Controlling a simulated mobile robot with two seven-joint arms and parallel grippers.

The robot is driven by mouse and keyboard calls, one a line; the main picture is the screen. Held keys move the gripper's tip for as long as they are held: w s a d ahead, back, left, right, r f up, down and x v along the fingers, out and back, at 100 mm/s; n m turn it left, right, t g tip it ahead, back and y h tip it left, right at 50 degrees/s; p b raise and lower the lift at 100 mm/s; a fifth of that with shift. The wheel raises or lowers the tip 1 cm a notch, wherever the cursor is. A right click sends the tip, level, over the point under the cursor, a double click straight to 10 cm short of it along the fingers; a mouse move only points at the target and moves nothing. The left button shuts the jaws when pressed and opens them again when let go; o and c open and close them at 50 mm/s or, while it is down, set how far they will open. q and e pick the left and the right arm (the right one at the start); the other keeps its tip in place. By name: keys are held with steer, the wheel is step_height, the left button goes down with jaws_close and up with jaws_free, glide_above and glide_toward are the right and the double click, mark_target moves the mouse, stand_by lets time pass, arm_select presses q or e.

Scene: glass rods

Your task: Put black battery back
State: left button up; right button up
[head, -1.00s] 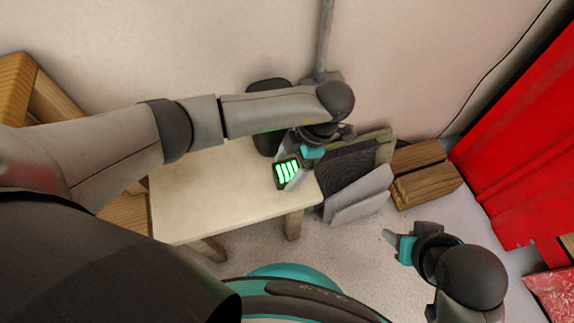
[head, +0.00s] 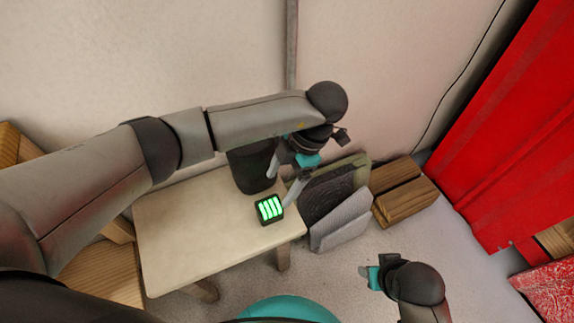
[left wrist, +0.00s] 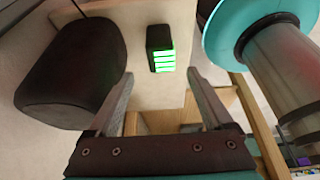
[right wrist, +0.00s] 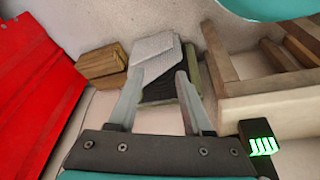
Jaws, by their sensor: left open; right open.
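The black battery (head: 269,209), a small dark box with glowing green bars, stands on the pale table (head: 190,229) near its right end. It also shows in the left wrist view (left wrist: 160,48) and at the lower right of the right wrist view (right wrist: 259,138). My left gripper (head: 282,183) is open and empty, just above and behind the battery in the head view. In the left wrist view the battery appears beyond the spread fingers (left wrist: 164,75), apart from them. My right gripper (head: 366,275) is open and empty, low over the floor to the right of the table.
A dark rounded container (head: 250,170) stands at the table's back edge, close to my left gripper. Grey and dark panels (head: 340,220) lean beside the table, with wooden blocks (head: 404,193) to their right. A red curtain (head: 500,140) hangs at right. The table's left part is clear.

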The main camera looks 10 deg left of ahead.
arm_select(q)
steer(key=shift+p+v, duration=0.45)
steer(key=shift+v, duration=1.25)
arm_select(e)
steer(key=shift+s+d+f, duration=0.1)
steer(key=shift+s+f, duration=0.1)
steer(key=shift+f, duration=0.45)
steer(key=shift+s+f, duration=0.2)
steer(key=shift+f, duration=0.4)
